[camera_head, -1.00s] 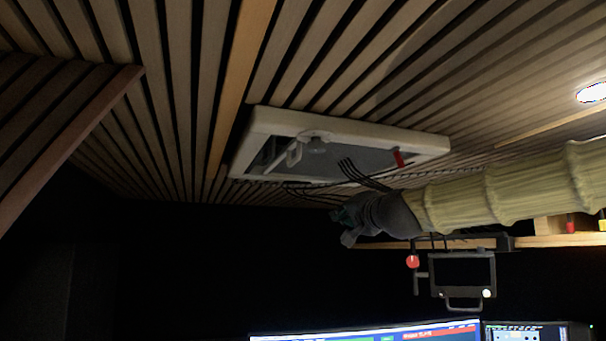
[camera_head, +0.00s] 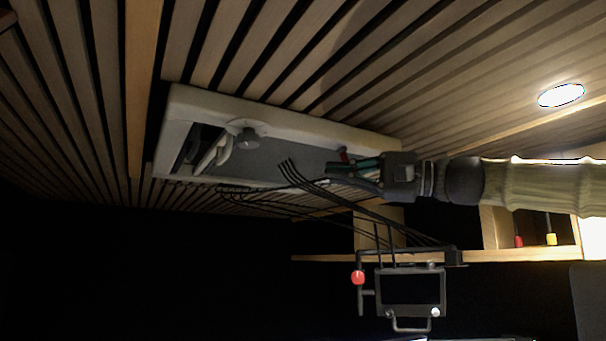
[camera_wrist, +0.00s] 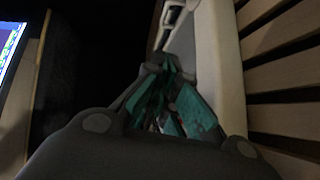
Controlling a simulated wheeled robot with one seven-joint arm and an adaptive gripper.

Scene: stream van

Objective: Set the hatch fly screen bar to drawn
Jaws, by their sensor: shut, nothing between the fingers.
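The roof hatch has a white frame (camera_head: 285,122) set in the slatted ceiling. A grey panel, apparently the screen (camera_head: 270,158), covers most of the opening, with a dark gap at the left end. A small red tab (camera_head: 344,153) shows near the right end; I cannot tell whether it belongs to the screen bar. My gripper (camera_head: 330,172) is shut and empty, level with the hatch's right part, close to the red tab; contact cannot be told. In the wrist view, the teal-padded fingers (camera_wrist: 167,72) lie beside the white frame (camera_wrist: 228,60).
Black cables (camera_head: 330,200) hang below the hatch, near my gripper. A dark monitor (camera_head: 410,288) with a red ball hangs beneath. The lower left is dark.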

